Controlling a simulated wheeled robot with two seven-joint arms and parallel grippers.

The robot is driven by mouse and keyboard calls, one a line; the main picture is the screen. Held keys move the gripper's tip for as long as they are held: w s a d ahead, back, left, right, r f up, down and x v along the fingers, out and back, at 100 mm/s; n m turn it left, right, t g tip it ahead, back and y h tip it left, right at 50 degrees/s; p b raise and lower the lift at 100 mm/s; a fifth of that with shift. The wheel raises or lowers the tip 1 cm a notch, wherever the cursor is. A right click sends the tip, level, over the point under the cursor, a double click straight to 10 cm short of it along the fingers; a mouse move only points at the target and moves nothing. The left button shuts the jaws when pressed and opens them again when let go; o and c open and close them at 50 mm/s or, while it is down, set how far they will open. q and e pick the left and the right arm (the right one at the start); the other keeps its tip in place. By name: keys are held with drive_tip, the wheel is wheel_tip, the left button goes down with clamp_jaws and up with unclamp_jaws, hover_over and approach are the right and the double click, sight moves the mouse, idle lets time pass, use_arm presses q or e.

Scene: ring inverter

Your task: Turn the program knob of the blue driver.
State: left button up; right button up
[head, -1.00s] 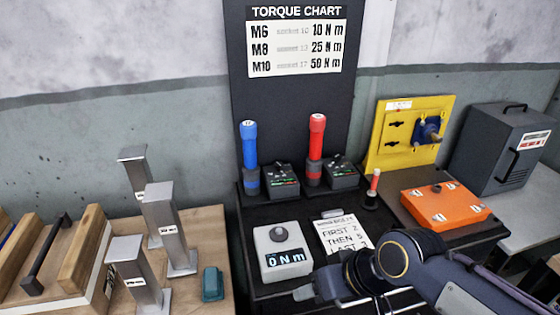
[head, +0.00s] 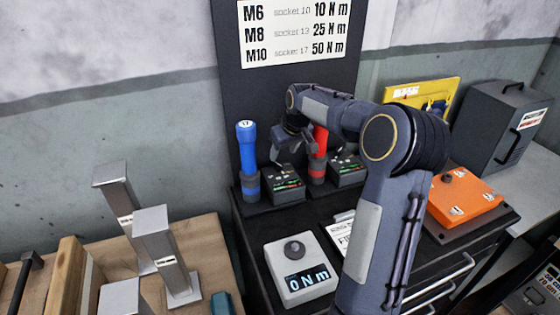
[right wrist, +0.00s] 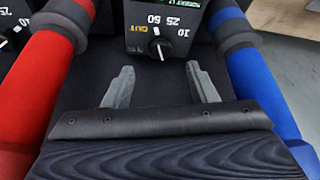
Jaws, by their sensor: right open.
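The blue driver (head: 248,160), marked 17 on its cap, stands upright at the back of the dark cabinet top. It is also at the right edge of the right wrist view (right wrist: 262,80). Its dark program box (head: 284,185) with a green display stands beside it. The box's black knob (right wrist: 160,47) has a white mark and sits among the labels 10, 25, 50 and OUT. My right gripper (right wrist: 160,86) is open and empty, its two fingers apart just short of the knob. In the head view the right gripper (head: 287,160) hangs above the box. My left gripper is not in view.
The red driver (head: 319,150) stands close on the other side, with its own box (head: 346,171). A grey unit reading 0 Nm (head: 302,268) is in front. An orange block (head: 466,195) lies to the right. Metal posts (head: 166,255) stand on the left.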

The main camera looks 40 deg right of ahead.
sight(279, 164)
drive_tip(key=x, duration=0.6)
drive_tip(key=c, duration=1)
drive_tip(key=shift+o, duration=0.2)
drive_tip(key=shift+a, duration=0.1)
drive_tip(key=shift+a+m+h+b, duration=0.1)
drive_tip(key=shift+m+h+b, duration=0.35)
drive_tip(key=shift+m, duration=0.95)
drive_tip(key=shift+w+a+m+g+h+b, duration=0.1)
drive_tip(key=shift+m+g+h+b, duration=0.4)
drive_tip(key=shift+m, duration=1.1)
drive_tip(key=shift+h, duration=0.25)
